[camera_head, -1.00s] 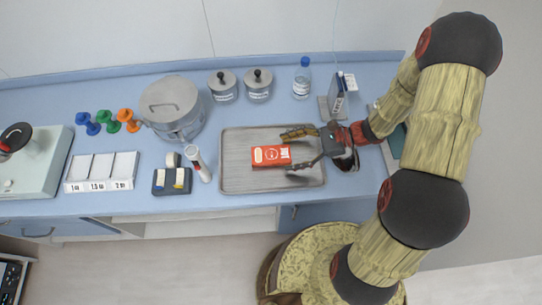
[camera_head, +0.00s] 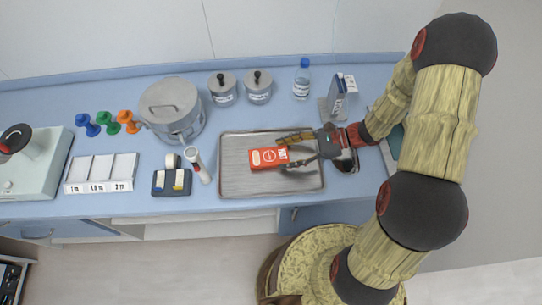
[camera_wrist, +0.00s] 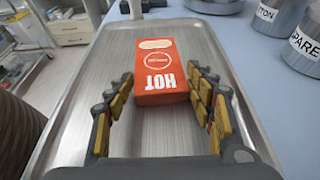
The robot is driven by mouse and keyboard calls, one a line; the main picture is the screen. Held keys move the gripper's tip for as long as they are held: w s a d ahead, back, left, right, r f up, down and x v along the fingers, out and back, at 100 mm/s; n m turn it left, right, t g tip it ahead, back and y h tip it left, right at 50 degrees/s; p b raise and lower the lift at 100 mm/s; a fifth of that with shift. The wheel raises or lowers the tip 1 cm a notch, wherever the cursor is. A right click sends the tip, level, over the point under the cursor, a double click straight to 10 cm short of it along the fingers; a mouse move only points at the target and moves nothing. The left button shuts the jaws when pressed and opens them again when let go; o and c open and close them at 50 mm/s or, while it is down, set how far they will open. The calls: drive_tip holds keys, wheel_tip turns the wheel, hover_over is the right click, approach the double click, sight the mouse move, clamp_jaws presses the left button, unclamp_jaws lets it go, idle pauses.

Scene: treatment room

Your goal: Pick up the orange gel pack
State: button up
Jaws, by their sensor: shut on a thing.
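The orange gel pack (camera_head: 264,157) is a flat red-orange box with white lettering. It is at the tray, and I cannot tell whether it still touches the tray surface. In the wrist view the pack (camera_wrist: 160,62) shows the word HOT at its near end. My gripper (camera_head: 284,153) reaches in from the right. The pack's far end sticks out beyond the fingers.
The metal tray (camera_head: 235,186) has a raised rim and holds nothing else. Left of it stand a white tube (camera_head: 200,168) and a dark holder (camera_head: 172,188). Behind are a large steel pot (camera_head: 172,108), two lidded canisters (camera_head: 258,88), a bottle (camera_head: 302,80) and a box stand (camera_head: 337,95).

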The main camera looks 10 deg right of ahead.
drive_tip(key=shift+s+a+f, duration=0.1)
drive_tip(key=shift+s+f, duration=0.2)
drive_tip(key=shift+s, duration=0.05)
drive_tip(key=c, duration=0.5)
drive_tip(key=shift+r, duration=0.1)
wheel_tip(320, 180, up, 4)
drive_tip(key=shift+s+a+r+p, duration=0.1)
drive_tip(key=shift+s+p, duration=0.05)
drive_tip(key=shift+p, duration=0.7)
drive_tip(key=shift+s+a+r+p, duration=0.95)
drive_tip(key=shift+s+r+p, duration=0.4)
drive_tip(key=shift+s+r, duration=0.8)
drive_tip(key=shift+s+a+r+p, duration=1)
drive_tip(key=shift+s+r+p, duration=0.6)
drive_tip(key=shift+r, duration=0.9)
drive_tip(key=shift+s+a+r+p, duration=0.95)
drive_tip(key=shift+s+r+p, duration=0.2)
drive_tip(key=shift+s+r, duration=1.1)
drive_tip(key=shift+w+r, duration=0.15)
drive_tip(key=shift+r, duration=0.05)
